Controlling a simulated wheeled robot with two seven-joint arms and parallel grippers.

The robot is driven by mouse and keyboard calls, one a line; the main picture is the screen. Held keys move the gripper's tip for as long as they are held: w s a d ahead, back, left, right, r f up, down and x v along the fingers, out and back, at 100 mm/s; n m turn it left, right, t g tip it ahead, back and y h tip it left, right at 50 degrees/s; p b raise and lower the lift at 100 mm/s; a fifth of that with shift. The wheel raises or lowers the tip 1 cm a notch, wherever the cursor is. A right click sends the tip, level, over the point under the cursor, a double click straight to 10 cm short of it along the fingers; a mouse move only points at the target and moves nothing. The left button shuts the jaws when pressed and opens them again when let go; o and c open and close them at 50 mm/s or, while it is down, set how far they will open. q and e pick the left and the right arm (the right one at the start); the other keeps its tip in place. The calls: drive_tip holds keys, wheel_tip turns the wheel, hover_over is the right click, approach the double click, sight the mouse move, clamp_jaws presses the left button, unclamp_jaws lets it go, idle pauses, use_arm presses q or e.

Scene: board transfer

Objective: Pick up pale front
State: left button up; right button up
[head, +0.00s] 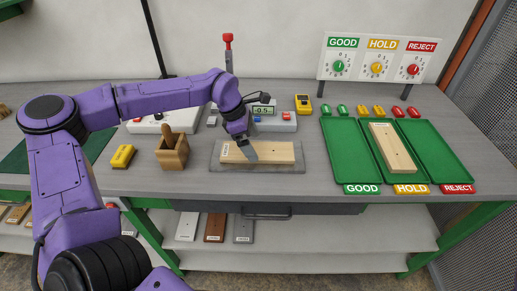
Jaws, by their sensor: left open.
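A pale wooden board (275,153) with a small label at its left end lies on a grey plate (257,168) in the middle of the bench. My left gripper (249,155) points down at the left half of this board, with its fingers at the board and its jaws open. Whether the fingers straddle the board or touch it is hard to tell. A second pale board (393,150) lies in the green HOLD tray (371,137). My right gripper is not in view.
Green GOOD (343,170) and REJECT (450,165) trays flank the HOLD tray. A wooden block holder (171,155) and a yellow device (122,156) stand left of the plate. A meter (275,120) stands behind it. A dial sign (378,60) stands behind the trays.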

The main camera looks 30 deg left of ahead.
use_arm(q)
drive_tip(key=shift+x, duration=0.8)
drive_tip(key=shift+s+f, duration=0.1)
drive_tip(key=shift+f, duration=0.1)
drive_tip(key=c, duration=1.1)
drive_tip(key=shift+r, duration=0.35)
wheel_tip(320, 180, up, 3)
drive_tip(key=shift+d+f+b, duration=0.1)
drive_tip(key=shift+b, duration=0.3)
drive_tip(key=s+d+r+b, duration=0.3)
drive_tip(key=s+r, duration=0.6)
drive_tip(key=s, duration=0.4)
drive_tip(key=shift+s+r+b, duration=0.3)
drive_tip(key=shift+b, duration=0.1)
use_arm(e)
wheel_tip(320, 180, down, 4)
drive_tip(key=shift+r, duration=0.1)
